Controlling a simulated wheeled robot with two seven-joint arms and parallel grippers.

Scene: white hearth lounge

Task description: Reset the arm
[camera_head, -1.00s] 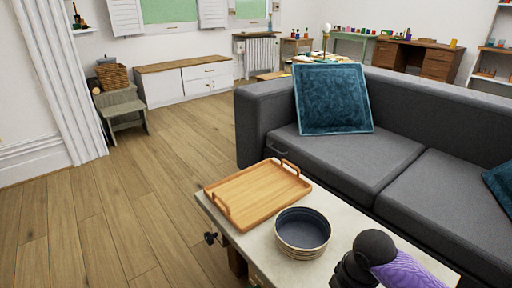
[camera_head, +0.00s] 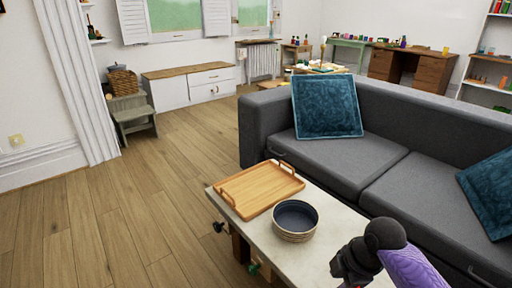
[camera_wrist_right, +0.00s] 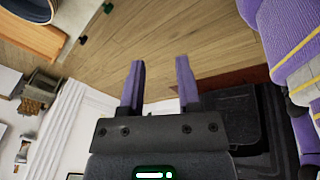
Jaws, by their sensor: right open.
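My right arm (camera_head: 400,262), purple with black joints, comes in at the bottom right of the head view, over the near end of the pale-topped table (camera_head: 350,218). In the right wrist view my right gripper (camera_wrist_right: 160,72) has its two purple fingers apart, with nothing between them. Behind the fingers is bare wood floor. My left gripper is in neither view.
A wooden tray (camera_head: 258,190) and a dark blue bowl with a striped outside (camera_head: 295,220) are on the table. A grey sofa (camera_head: 400,165) with teal cushions stands along its right side. Open wood floor (camera_head: 130,210) lies to the left.

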